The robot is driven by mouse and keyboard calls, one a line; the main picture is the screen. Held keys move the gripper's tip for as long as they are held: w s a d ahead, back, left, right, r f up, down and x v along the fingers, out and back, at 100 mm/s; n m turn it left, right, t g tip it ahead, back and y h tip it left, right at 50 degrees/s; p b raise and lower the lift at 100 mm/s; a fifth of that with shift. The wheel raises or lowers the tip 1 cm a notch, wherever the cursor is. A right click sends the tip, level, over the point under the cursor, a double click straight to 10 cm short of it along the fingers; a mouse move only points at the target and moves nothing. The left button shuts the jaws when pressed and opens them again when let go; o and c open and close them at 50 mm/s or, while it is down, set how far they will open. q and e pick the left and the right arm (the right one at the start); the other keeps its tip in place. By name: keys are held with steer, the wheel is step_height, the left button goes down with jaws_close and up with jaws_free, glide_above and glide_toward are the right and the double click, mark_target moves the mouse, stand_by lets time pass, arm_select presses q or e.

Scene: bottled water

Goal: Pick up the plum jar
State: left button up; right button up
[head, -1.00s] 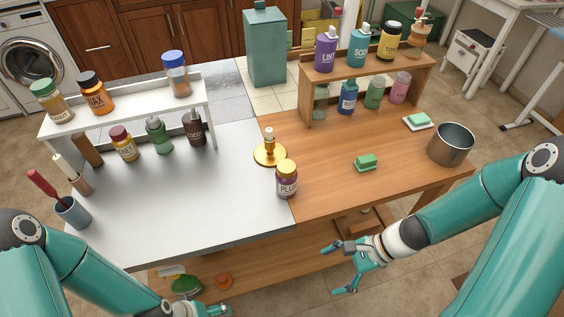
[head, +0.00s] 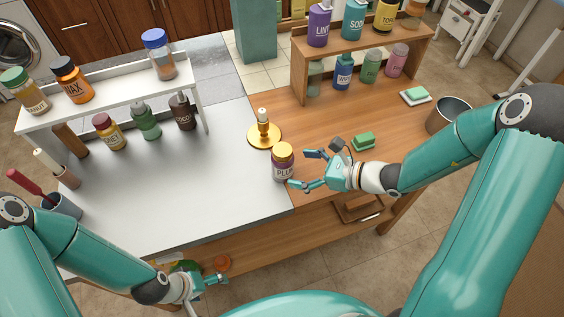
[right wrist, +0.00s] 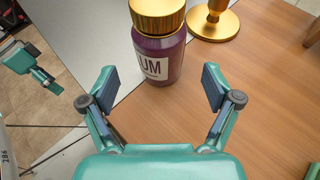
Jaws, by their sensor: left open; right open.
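The plum jar (head: 282,163) is purple with a gold lid and a white label. It stands upright near the seam between the white table top and the wooden one. In the right wrist view the plum jar (right wrist: 158,45) is just beyond the fingertips, a little left of centre. My right gripper (head: 303,169) is open, just right of the jar, with its fingers pointing at it. The right wrist view shows the open fingers (right wrist: 158,85) apart with nothing between them. My left gripper (head: 219,279) is open and empty, low in front of the table's front edge.
A gold candlestick (head: 264,134) stands close behind the jar. A green sponge (head: 363,141) lies behind my right wrist. A metal pot (head: 447,114) is at the right, partly hidden by my arm. A white shelf (head: 110,88) and a wooden shelf (head: 300,75) carry bottles. The white surface left of the jar is clear.

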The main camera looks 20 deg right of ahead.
mark_target(283, 166)
steer(key=shift+p+x, duration=0.55)
steer(key=shift+x, duration=2.3)
steer(key=shift+d, duration=0.1)
steer(key=c, duration=1.3)
steer(key=shift+c, duration=0.2)
